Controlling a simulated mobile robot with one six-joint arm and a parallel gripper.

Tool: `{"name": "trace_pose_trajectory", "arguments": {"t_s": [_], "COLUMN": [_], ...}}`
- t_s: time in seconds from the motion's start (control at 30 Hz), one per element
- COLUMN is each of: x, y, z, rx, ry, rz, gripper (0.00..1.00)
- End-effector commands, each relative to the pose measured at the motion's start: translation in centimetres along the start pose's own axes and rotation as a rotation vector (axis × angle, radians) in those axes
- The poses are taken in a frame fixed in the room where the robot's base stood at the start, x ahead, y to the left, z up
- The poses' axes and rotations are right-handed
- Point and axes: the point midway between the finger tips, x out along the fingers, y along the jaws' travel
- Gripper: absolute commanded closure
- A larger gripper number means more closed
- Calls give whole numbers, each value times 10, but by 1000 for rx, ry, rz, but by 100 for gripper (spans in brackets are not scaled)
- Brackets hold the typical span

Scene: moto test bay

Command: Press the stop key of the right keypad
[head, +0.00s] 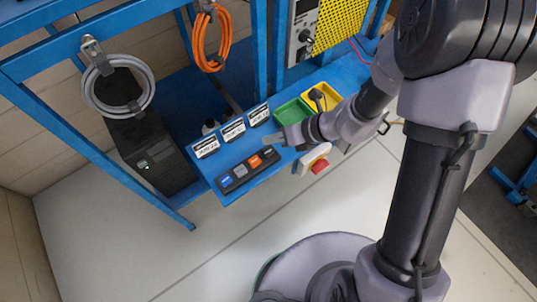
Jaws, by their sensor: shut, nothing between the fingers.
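A dark keypad strip (247,172) lies along the front edge of the blue bench. It has a row of coloured keys, with blue towards the left, an orange key (254,161) right of its middle and a grey one near its right end. I see only this one strip, and the key markings are too small to read. My gripper (272,139) is shut and empty, just beyond the strip's right end. It points left, and I cannot tell its height above the bench.
Green (291,112) and yellow (322,94) bins lie behind my wrist. A box with a red button (320,166) is at the bench front edge. A black computer tower (150,150) stands left. Grey (91,92) and orange (201,42) cables hang above.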

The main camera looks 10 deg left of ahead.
Motion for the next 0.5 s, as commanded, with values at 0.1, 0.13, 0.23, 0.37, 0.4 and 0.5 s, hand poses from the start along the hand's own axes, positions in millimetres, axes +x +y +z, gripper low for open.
{"name": "trace_pose_trajectory", "arguments": {"t_s": [0.1, 0.13, 0.23, 0.37, 0.4, 0.5], "x": [17, 19, 25, 26, 26, 25], "y": [-12, -14, -18, -19, -19, -18], "z": [-12, -14, -18, -19, -18, -18], "rx": [0, 0, 0, -1, -1, -1], "ry": [0, 0, 0, 0, 0, 0], "rz": [0, 0, 0, 0, 0, 0], "gripper": [100, 100, 100, 100, 100, 100]}}
